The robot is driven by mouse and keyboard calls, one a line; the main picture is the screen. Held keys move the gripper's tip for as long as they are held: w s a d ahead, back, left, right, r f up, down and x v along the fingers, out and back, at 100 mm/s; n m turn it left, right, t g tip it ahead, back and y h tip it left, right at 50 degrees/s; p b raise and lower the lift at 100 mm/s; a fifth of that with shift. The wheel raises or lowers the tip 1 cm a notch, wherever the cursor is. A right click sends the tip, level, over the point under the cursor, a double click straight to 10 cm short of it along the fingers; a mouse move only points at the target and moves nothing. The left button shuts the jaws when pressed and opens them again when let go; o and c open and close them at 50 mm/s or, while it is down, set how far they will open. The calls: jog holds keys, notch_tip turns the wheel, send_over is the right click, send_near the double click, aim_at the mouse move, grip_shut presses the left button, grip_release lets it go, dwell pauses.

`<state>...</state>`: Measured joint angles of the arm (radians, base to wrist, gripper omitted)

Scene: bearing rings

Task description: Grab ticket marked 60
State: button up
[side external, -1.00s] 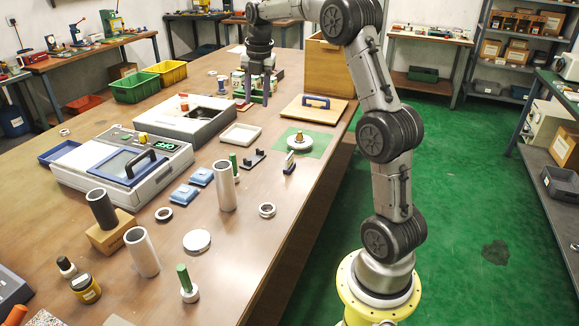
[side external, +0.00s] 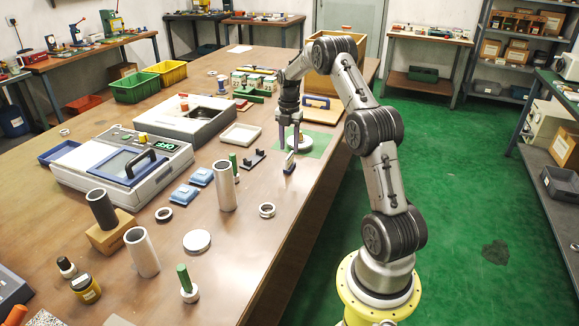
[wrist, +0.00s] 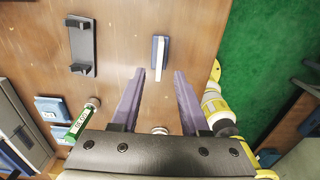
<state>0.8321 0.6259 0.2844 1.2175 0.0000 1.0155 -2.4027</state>
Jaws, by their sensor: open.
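A small upright white card in a dark stand (side external: 290,163) is on the table near its right edge; no number is readable on it. In the wrist view, the pale slip in its blue-grey stand (wrist: 160,54) lies just beyond and between my fingertips. My gripper (side external: 289,149) points down behind the card, close to the round white piece on the green mat. My gripper's two purple fingers (wrist: 160,73) are spread with nothing between them.
A grey tube (side external: 225,186) and a ring (side external: 267,210) stand nearer the camera. The table's right edge is close.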

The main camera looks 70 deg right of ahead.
aim_at(290, 155)
jog(key=shift+d+f, duration=0.15)
jog(key=shift+f, duration=1.2)
jog(key=shift+d+f, duration=0.15)
jog(key=shift+f, duration=1.2)
grip_shut()
